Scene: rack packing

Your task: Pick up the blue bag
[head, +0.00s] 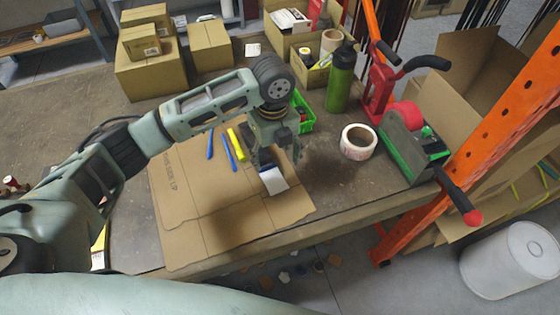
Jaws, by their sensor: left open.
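My left gripper (275,158) points down over the flattened cardboard on the table. It is open, with its fingers just above and behind a small item with a white face and a dark blue edge (274,181), which looks like the blue bag. The fingers hide the item's far part, and I cannot tell whether they touch it. The item lies near the right side of the cardboard (200,225). My right gripper is not in view.
Blue pens (229,153) and a yellow marker (237,143) lie left of the gripper. A green bin (303,114), a green bottle (340,80) and a tape roll (358,142) stand to the right. Cardboard boxes (150,75) fill the back left. An orange rack post (480,130) rises at right.

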